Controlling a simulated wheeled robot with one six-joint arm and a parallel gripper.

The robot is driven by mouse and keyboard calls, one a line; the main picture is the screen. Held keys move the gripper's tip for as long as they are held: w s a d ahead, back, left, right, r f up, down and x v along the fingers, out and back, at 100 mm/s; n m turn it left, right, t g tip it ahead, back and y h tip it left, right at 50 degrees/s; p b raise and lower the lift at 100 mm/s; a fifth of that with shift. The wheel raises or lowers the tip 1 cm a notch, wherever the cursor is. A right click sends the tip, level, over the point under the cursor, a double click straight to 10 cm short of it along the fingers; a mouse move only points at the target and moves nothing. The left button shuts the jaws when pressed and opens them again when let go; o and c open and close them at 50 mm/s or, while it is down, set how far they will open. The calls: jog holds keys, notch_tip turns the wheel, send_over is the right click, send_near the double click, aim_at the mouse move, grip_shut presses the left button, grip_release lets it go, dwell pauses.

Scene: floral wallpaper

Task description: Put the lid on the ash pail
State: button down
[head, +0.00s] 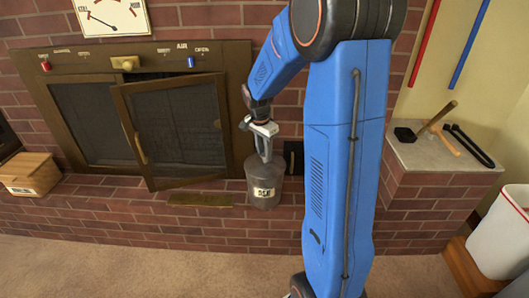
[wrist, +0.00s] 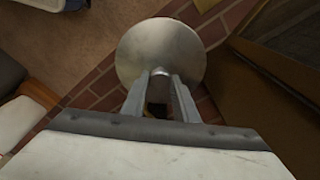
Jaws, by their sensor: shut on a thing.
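The ash pail (head: 264,192) is a grey metal pail with a pale ASH label, standing on the brick hearth just right of the stove door. My gripper (head: 265,157) points down directly over it. In the wrist view, my gripper (wrist: 160,82) is shut on the knob of the lid (wrist: 160,45), a round grey metal disc. In the head view the lid shows as a grey sloping top at the pail's mouth. I cannot tell whether it is seated on the rim or just above it. In the wrist view the disc hides the pail.
A stove door (head: 180,130) stands ajar to the left of the pail. A wooden box (head: 28,180) is at the far left. A stone-topped brick ledge (head: 430,155) with several tools and a white bin (head: 500,235) are at the right. The carpet in front is clear.

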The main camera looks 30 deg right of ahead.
dwell(0.3)
jog(key=c, duration=0.8)
grip_release()
jog(key=shift+c, duration=0.2)
jog(key=shift+r, duration=3.5)
grip_shut()
jog(key=shift+f, duration=2.75)
